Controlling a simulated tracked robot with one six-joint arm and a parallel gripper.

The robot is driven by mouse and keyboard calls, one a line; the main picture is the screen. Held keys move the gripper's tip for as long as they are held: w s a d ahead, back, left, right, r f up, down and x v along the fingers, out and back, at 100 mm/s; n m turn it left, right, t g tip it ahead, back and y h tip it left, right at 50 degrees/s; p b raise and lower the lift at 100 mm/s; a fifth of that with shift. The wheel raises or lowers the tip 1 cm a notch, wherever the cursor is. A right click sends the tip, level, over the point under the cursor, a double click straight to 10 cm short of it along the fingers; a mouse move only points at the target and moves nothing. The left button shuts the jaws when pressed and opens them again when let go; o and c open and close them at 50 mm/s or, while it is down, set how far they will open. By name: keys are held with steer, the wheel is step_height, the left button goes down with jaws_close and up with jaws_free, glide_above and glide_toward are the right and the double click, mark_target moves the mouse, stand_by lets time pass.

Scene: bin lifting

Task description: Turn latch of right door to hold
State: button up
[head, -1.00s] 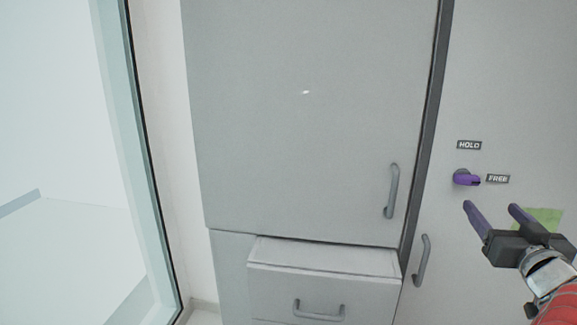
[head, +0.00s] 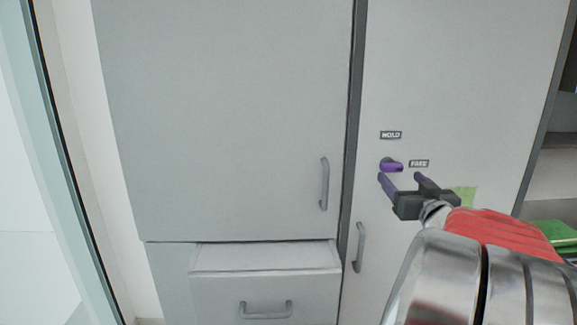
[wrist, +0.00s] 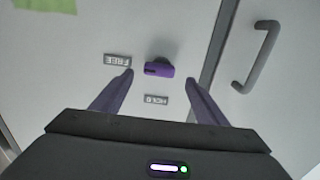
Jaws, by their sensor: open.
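The purple latch (head: 391,166) sits on the right door (head: 450,60). Its lever points right, toward the FREE label (head: 419,163). The HOLD label (head: 391,135) is above the latch. My gripper (head: 402,182) is open and empty, with its purple fingers just below the latch in the head view. In the wrist view, the latch (wrist: 159,69) lies ahead, between and beyond the fingertips (wrist: 159,76). There the FREE label (wrist: 118,60) is beside the left finger and the HOLD label (wrist: 156,100) shows between the fingers, upside down. I cannot tell whether a finger touches anything.
The right door's grey handle (head: 360,247) is below left of the latch. A left door (head: 230,100) with its own handle (head: 324,184) and a slightly open drawer (head: 265,293) are to the left. Open shelves (head: 552,185) stand at the right. A green note (head: 465,196) is behind my gripper.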

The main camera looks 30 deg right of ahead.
mark_target(393, 169)
steer(key=shift+x, duration=2.95)
steer(key=shift+c, duration=0.7)
